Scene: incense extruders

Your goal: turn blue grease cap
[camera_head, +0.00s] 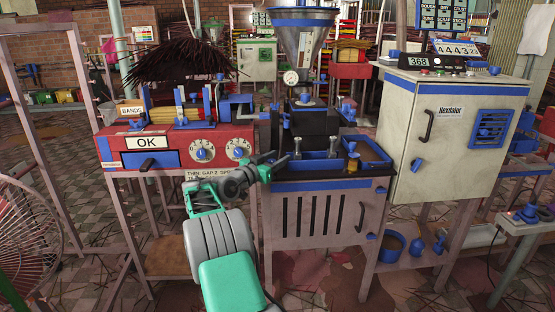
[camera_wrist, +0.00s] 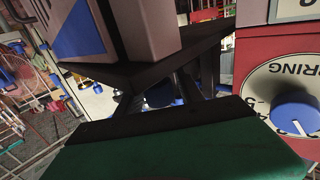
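A small blue cap (camera_head: 352,146) sits on a brass cup (camera_head: 353,162) at the front right of the extruder, by a blue-rimmed tray. It looks like the grease cap, though it is small here. My gripper (camera_head: 272,164) is left of it, in front of the extruder's left edge and right of the red control box, apart from the cap. Whether its fingers are spread is unclear. In the wrist view, dark parts cross above my green wrist, and a blurred blue part (camera_wrist: 160,94) shows between them; I cannot tell what it is.
The red box (camera_head: 110,145) has two dials and a blue drawer; one blue knob (camera_wrist: 294,113) shows close in the wrist view. The extruder (camera_head: 325,205) has upright handles and a steel hopper (camera_head: 303,45). A cream cabinet (camera_head: 450,140) stands right. A fan (camera_head: 30,235) is at left.

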